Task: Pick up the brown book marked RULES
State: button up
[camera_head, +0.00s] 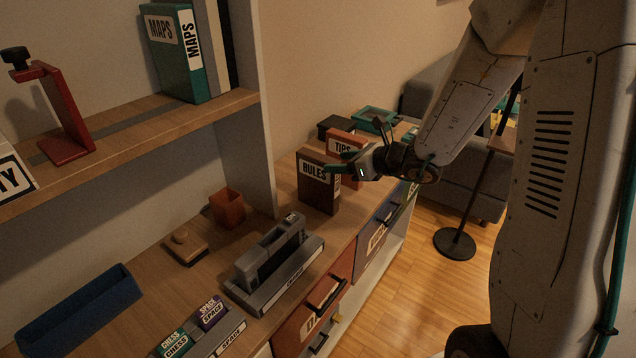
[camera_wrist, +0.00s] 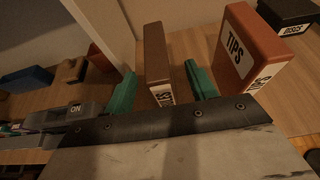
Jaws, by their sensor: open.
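The brown book marked RULES (camera_head: 317,187) stands upright on the wooden counter, just right of the shelf's side panel. My gripper (camera_head: 345,164) is at the book's upper right in the head view, with green fingers. In the wrist view my gripper (camera_wrist: 160,95) is open, with one green finger on each side of the brown book (camera_wrist: 155,55). The book's narrow edge faces the wrist camera, and its lower label is partly hidden by the gripper body. I cannot tell whether either finger touches the book.
An orange TIPS box (camera_wrist: 240,47) stands close to the right finger; it also shows behind my gripper in the head view (camera_head: 342,143). A black DISCS box (camera_wrist: 288,14) is farther right. A grey console (camera_head: 275,262) and an orange cup (camera_head: 227,207) stand on the left.

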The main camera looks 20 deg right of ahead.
aim_at(323, 162)
jog(key=x, duration=0.6)
jog(key=shift+a+r, duration=0.1)
jog(key=shift+a, duration=0.1)
grip_shut()
